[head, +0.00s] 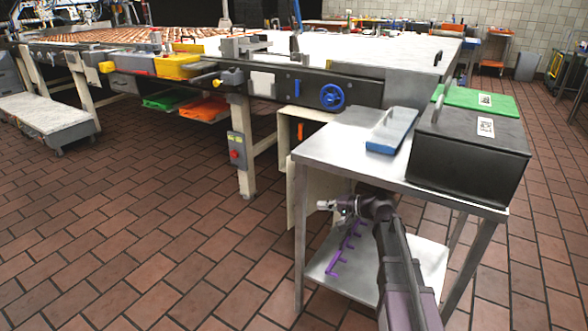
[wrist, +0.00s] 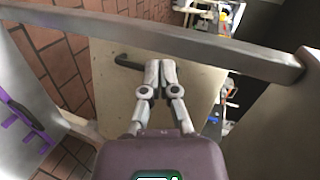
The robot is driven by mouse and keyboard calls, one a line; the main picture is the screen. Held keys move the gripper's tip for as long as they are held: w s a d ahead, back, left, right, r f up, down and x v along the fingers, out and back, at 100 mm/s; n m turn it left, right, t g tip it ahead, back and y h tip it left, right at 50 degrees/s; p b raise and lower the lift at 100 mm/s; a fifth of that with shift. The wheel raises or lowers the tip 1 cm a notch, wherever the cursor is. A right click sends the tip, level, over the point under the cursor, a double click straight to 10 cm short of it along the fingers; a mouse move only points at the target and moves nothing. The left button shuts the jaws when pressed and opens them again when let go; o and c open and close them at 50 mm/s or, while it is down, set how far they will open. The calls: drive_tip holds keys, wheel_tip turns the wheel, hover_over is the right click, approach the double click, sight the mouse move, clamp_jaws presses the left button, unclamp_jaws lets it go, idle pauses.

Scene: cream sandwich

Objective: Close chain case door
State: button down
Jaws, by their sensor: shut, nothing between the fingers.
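The chain case door is a beige panel (head: 312,200), standing swung out under the end of the long machine, partly behind the steel table's leg. In the wrist view the door (wrist: 110,95) fills the middle and carries a dark bar handle (wrist: 130,62). My gripper (wrist: 161,64) is shut and empty, its fingertips together in front of the door, just right of the handle. I cannot tell whether they touch the panel. In the head view my gripper (head: 330,206) is beside the door, below the tabletop. The cream case (head: 285,135) is partly hidden behind the table.
The steel table (head: 335,150) stands close above my arm, holding a blue-edged tray (head: 391,130) and black box (head: 468,150). Its lower shelf (head: 410,262) has a purple rack (head: 348,247). A table rail (wrist: 200,40) crosses the wrist view. Tiled floor at left is free.

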drive_tip(key=s+a+f+n+h, duration=0.1)
drive_tip(key=s+a+f+h, duration=0.1)
drive_tip(key=s+f+h, duration=0.15)
drive_tip(key=m+t+h, duration=0.5)
drive_tip(key=m+t, duration=0.2)
drive_tip(key=t, duration=0.5)
approach(292, 168)
drive_tip(key=a+r, duration=0.4)
drive_tip(key=a, duration=0.2)
drive_tip(key=m+h, duration=0.4)
drive_tip(key=s+f+m+g+h, duration=0.1)
drive_tip(key=m+h, duration=0.3)
drive_tip(key=m, duration=0.1)
drive_tip(key=f+m+g+h, duration=0.1)
drive_tip(key=m+h, duration=0.3)
drive_tip(key=m, duration=0.1)
drive_tip(key=shift+s+a+f+h, duration=0.15)
drive_tip(key=shift+s+a+h, duration=0.2)
drive_tip(key=shift+a, duration=0.05)
drive_tip(key=shift+w, duration=0.1)
drive_tip(key=shift+x, duration=4.95)
